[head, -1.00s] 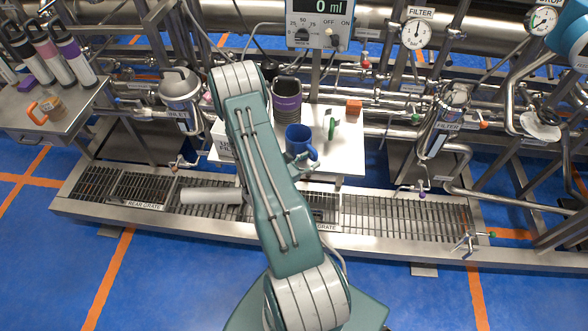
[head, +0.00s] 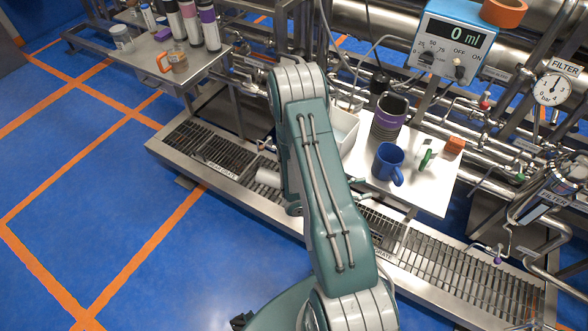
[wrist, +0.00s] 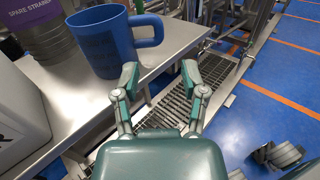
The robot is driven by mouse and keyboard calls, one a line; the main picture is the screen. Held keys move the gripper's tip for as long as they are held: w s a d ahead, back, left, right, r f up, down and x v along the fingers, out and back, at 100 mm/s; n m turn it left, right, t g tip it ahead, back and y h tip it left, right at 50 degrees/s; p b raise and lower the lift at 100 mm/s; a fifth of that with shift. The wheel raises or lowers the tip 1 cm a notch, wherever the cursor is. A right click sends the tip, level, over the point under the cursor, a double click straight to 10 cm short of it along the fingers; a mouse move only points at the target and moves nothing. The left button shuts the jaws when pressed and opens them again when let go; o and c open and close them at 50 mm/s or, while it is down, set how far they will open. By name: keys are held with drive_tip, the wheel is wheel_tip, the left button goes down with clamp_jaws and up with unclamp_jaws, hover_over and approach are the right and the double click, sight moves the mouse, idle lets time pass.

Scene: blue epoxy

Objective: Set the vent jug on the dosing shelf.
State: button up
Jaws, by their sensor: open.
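A blue mug-like jug (head: 388,163) with a side handle stands upright on a pale steel shelf (head: 432,193). It also shows in the wrist view (wrist: 104,42), with dark print that I cannot read. An amber, clear jug (head: 178,60) with an orange handle stands on the side table at upper left. No readable label tells me which is the vent jug or which surface is the dosing shelf. My gripper (wrist: 160,78) is open and empty, by the shelf's front edge, to the right of the blue jug and apart from it. The arm mostly hides it in the head view.
A dark ribbed container (head: 388,118), a white box (head: 342,130), a green item (head: 426,160) and an orange block (head: 455,145) share the shelf. The side table (head: 205,62) holds several bottles. A grate platform (head: 185,135) runs below. Blue floor at left is clear.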

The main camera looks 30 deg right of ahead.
drive_tip(key=a+r+m+g+y, duration=0.1)
drive_tip(key=a+r+m+y, duration=0.25)
drive_tip(key=r, duration=0.35)
drive_tip(key=a+r+m+g+y, duration=0.1)
drive_tip(key=a+r+m+y, duration=0.3)
drive_tip(key=r, duration=0.4)
drive_tip(key=s+a+r+m+t+y, duration=0.1)
drive_tip(key=a+r+m+t+y, duration=0.2)
drive_tip(key=a+r+t, duration=0.3)
drive_tip(key=s+a+r+m+t+y, duration=0.1)
drive_tip(key=a+r+m+t+y, duration=0.2)
drive_tip(key=a+r+t+y, duration=0.3)
drive_tip(key=a+r+t, duration=0.1)
drive_tip(key=a+r, duration=0.3)
drive_tip(key=a, duration=0.5)
drive_tip(key=shift+r+t, duration=0.3)
drive_tip(key=shift+r, duration=0.05)
drive_tip(key=shift+s, duration=0.1)
